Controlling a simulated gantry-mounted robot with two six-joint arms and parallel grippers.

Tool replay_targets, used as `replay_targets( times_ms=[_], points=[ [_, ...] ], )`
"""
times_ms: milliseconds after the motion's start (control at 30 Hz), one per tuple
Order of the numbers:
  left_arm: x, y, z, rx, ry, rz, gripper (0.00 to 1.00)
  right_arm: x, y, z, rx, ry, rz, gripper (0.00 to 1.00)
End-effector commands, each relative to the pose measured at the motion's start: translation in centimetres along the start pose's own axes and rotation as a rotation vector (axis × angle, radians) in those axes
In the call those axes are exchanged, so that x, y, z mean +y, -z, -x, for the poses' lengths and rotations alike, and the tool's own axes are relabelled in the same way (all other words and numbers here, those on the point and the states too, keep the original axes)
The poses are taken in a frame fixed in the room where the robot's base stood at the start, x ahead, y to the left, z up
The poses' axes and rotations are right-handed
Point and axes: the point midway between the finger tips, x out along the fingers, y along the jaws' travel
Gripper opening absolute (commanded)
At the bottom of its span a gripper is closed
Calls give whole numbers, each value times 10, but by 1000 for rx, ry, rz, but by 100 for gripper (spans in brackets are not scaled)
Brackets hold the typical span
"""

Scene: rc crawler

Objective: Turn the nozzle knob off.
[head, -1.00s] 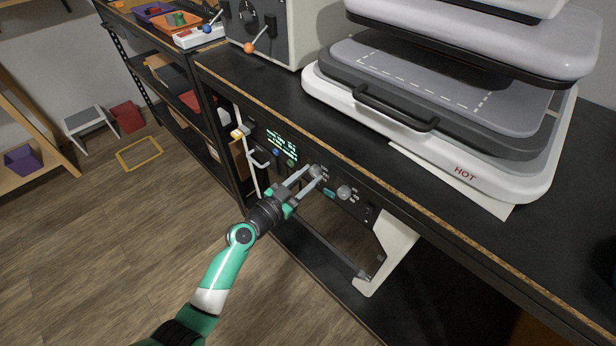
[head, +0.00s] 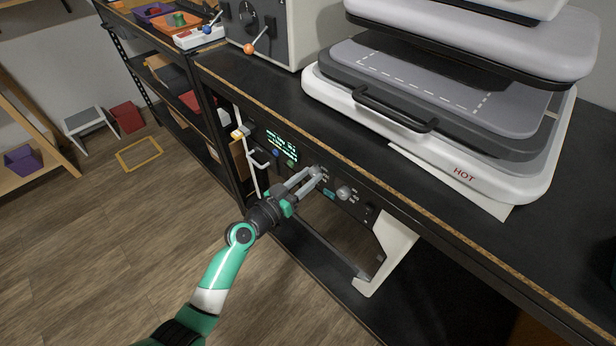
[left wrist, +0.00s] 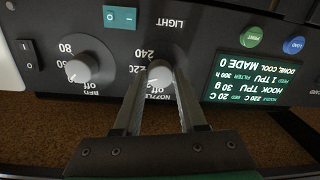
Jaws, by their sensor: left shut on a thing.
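The nozzle knob (left wrist: 160,74) is a small grey round knob on the printer's black front panel. It lies between my left fingers in the left wrist view, with the labels 240 and 220 printed beside it. The "off" mark is partly hidden by a finger. In the head view the knob (head: 316,171) is at the fingertips. My left gripper (head: 312,174) is shut on it; the fingers also show in the left wrist view (left wrist: 158,85). I cannot tell exactly where the knob points. My right gripper is not in view.
The similar bed knob (left wrist: 82,67) sits close beside, with a teal rocker switch (left wrist: 120,17) nearby. A lit display (head: 281,146) and green and blue buttons are on the same panel. A heat press marked HOT (head: 465,172) stands on the bench above.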

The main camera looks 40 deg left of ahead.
Motion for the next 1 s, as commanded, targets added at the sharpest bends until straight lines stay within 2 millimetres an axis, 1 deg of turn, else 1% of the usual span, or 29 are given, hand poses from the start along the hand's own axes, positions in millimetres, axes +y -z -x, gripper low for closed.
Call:
replay_targets(
  times_ms=[700, 1000],
  points=[
    [-1, 2, 0, -33, -6, 680, 0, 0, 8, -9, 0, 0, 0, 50],
    [-1, 2, 0, -46, -9, 945, 0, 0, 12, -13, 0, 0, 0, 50]
  ],
)
